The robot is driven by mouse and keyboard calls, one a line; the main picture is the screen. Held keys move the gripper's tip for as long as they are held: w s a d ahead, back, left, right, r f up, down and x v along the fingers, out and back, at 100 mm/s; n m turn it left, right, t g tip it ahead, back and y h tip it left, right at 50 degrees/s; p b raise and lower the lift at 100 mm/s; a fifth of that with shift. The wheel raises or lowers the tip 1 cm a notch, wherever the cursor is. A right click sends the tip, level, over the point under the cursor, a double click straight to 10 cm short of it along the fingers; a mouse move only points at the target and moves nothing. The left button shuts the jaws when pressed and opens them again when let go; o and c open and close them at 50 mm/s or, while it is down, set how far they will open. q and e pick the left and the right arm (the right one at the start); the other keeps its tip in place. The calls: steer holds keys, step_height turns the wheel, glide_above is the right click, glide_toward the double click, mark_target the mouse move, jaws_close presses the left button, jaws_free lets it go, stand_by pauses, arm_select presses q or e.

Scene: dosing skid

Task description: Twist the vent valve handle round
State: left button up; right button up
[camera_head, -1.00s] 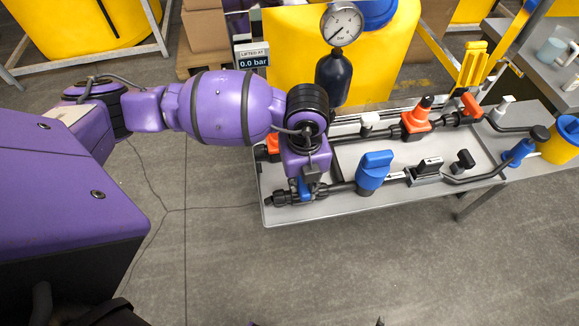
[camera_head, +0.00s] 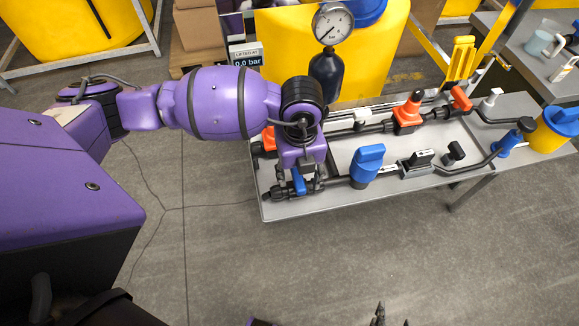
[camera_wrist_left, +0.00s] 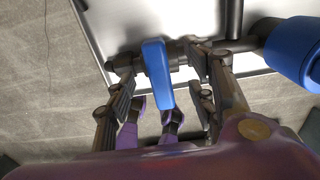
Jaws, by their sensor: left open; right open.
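The small blue lever handle (camera_head: 299,181), which I take to be the vent valve handle, sits on the black pipe at the tray's near left end. In the left wrist view the blue handle (camera_wrist_left: 157,75) stands between the spread fingers, with visible gaps on both sides. My left gripper (camera_head: 299,186) is over it from above, open; it also shows in the wrist view (camera_wrist_left: 160,88). My right gripper (camera_head: 390,319) shows only as dark tips at the bottom edge, far from the valve.
A larger blue valve (camera_head: 367,165) stands just right on the same pipe and also shows in the wrist view (camera_wrist_left: 297,52). An orange valve (camera_head: 407,113) and a pressure gauge (camera_head: 333,23) stand behind. A display (camera_head: 246,54) reads 0.0 bar. The floor in front is clear.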

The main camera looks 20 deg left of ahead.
arm_select(q)
step_height(320, 180, up, 3)
steer(key=shift+w+f+p, duration=0.1)
steer(key=shift+f+p, duration=0.1)
steer(key=shift+p, duration=0.4)
steer(key=shift+r+p, duration=0.95)
steer(key=shift+r, duration=0.7)
steer(key=shift+f, duration=0.1)
arm_select(e)
steer(key=w+r+t, duration=0.1)
steer(key=w+r, duration=0.3)
steer(key=r, duration=0.2)
steer(key=shift+w, duration=0.3)
steer(key=shift+s, duration=0.15)
